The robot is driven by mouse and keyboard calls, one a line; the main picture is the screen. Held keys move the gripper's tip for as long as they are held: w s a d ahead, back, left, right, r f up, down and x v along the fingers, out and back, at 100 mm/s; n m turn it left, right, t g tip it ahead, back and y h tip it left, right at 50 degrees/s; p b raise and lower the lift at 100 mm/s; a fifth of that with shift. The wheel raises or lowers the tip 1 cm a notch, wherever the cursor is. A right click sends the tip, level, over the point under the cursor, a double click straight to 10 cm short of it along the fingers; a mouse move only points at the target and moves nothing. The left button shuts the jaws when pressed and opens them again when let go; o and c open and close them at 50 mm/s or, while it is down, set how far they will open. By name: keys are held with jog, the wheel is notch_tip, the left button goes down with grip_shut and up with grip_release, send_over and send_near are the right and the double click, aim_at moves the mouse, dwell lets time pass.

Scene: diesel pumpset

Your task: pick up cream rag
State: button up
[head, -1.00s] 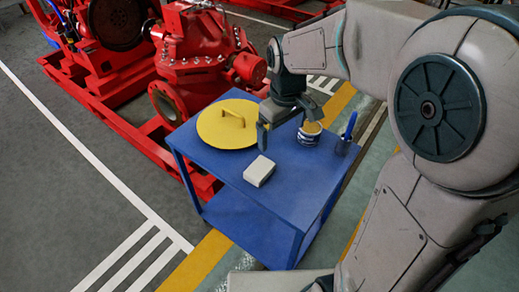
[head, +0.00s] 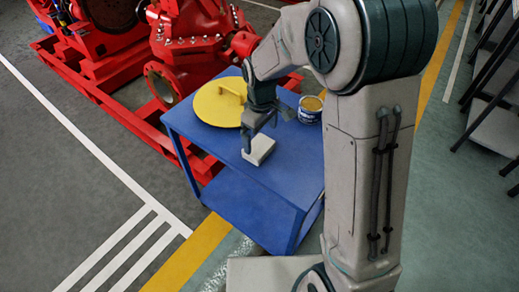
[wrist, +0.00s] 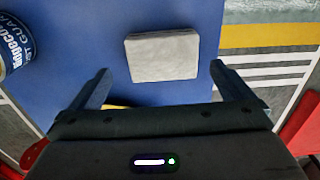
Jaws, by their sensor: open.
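The cream rag (head: 259,149) is a small folded, pale square block lying flat on the blue table (head: 287,168). In the wrist view the rag (wrist: 162,54) is just ahead of my gripper, roughly centred between the fingers. My gripper (head: 262,137) is open and empty, pointing down close by the rag. In the wrist view the two fingers of my gripper (wrist: 160,69) are spread wider than the rag, with space on both sides. In the head view my gripper partly covers the rag's far side.
A round yellow lid with a handle (head: 218,102) lies on the table left of my gripper. A paint can (head: 310,110) stands at the table's back right. The red pump (head: 185,45) is behind the table. The table's front is clear.

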aim_at(259, 146)
jog(key=f, duration=0.5)
jog(key=shift+a+b, duration=0.3)
jog(key=c, duration=0.8)
jog(key=shift+r, duration=0.5)
jog(key=r, duration=0.4)
jog(key=shift+s+d+p, duration=0.35)
jog(key=shift+s+d, duration=0.05)
jog(key=s+d+r, duration=0.4)
jog(key=s, duration=0.1)
jog(key=s+d+r, duration=0.2)
jog(key=s+d, duration=0.1)
jog(key=shift+p, duration=0.35)
